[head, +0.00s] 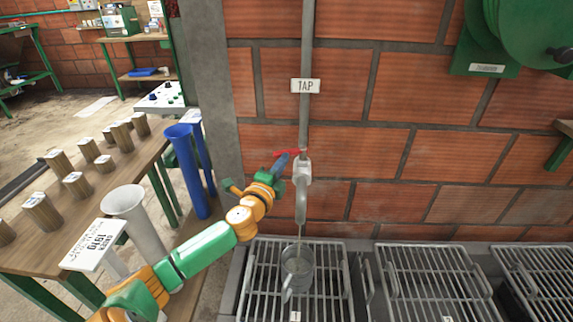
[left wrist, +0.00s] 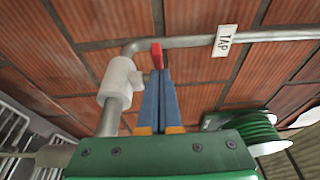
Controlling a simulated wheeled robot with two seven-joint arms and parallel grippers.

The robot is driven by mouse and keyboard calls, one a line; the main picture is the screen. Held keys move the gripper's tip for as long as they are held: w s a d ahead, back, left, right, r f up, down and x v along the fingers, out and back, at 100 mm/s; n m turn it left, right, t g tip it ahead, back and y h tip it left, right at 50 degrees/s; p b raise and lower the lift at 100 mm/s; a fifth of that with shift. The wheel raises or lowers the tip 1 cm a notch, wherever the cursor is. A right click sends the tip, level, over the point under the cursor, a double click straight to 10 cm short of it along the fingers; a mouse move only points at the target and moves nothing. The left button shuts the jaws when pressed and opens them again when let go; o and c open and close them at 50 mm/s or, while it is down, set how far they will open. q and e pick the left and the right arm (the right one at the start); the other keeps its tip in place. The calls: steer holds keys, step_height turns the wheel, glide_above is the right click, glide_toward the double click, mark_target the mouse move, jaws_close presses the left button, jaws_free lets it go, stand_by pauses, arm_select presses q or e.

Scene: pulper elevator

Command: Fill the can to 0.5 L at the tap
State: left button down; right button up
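The grey tap (head: 301,180) hangs from a pipe on the brick wall, with a red lever (head: 288,153) on its left. A thin stream shows between its spout and the can (head: 298,262). The can is grey, with a handle, and stands upright on a slatted grate under the spout; its fill level cannot be read. My left gripper (head: 281,162) has its blue fingers together, tips at the lever. In the left wrist view the red lever (left wrist: 157,55) is at the fingertips, seemingly touching, not clearly between them. My right gripper is out of view.
The slatted grate (head: 262,285) has more grates to its right. A green reel (head: 530,35) is at upper right.

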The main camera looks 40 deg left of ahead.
arm_select(q)
steer(key=shift+w+a, duration=0.2)
steer(key=shift+a, duration=0.45)
steer(key=shift+w+a, duration=0.15)
steer(key=shift+a, duration=0.45)
steer(key=shift+a+r, duration=0.1)
